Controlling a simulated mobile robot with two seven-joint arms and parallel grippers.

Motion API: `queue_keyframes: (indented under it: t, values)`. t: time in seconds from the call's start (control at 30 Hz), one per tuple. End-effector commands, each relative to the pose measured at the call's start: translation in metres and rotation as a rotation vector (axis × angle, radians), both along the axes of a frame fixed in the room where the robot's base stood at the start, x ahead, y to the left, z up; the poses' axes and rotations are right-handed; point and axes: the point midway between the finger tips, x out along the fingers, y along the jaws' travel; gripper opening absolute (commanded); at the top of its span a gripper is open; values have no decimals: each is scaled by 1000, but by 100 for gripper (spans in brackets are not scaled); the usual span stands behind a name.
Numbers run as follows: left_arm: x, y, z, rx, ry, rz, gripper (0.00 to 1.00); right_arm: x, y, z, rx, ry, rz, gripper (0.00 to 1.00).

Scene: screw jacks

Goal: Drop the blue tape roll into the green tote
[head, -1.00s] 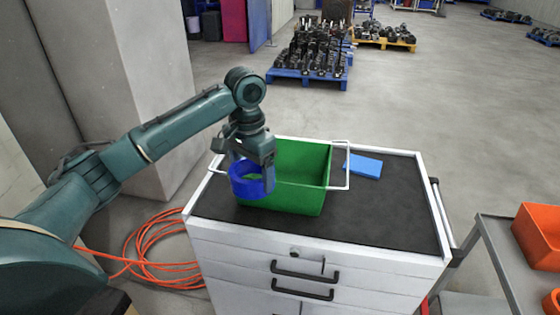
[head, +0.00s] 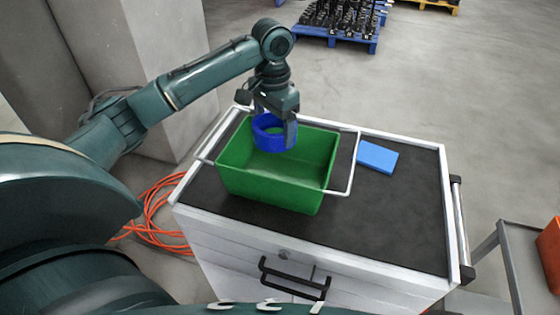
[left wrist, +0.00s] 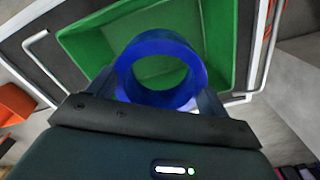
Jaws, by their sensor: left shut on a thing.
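The blue tape roll (head: 268,140) is held in my left gripper (head: 274,122), which is shut on it. In the head view the roll appears over the green tote (head: 262,190), near its back side. The tote stands on the dark top of a white drawer cabinet and its visible inside is empty. In the left wrist view the roll (left wrist: 162,70) sits between the fingers, with the green tote (left wrist: 90,45) behind and below it. My right gripper is not in view.
A blue block (head: 378,157) lies on the cabinet top (head: 390,215) right of the tote. White wire handles (head: 352,165) stand at the tote's sides. An orange cable (head: 155,212) lies on the floor at left. A grey cart (head: 515,260) stands at right.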

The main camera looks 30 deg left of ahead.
Motion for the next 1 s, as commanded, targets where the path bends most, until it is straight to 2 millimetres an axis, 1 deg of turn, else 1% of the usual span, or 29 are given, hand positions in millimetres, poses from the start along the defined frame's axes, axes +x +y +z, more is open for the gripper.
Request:
queue_keyframes:
  t: [0.03, 0.2, 0.4, 0.53, 0.77, 0.8, 1.0]
  values:
    - [-1, 1, -7, 1, 3, 1, 54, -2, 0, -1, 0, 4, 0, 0]
    - [-1, 0, -27, 1, 3, 0, 54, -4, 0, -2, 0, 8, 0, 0]
    - [0, 0, -44, 1, 2, 1, 54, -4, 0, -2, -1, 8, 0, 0]
    - [0, 0, -48, 0, 1, 0, 54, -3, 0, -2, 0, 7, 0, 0]
    - [0, 0, -49, 0, 1, 0, 54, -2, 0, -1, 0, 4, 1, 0]
    - [0, 0, -49, 0, 1, 0, 80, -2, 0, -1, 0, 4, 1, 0]
    - [0, 0, -49, 0, 1, 0, 96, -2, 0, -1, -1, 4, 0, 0]
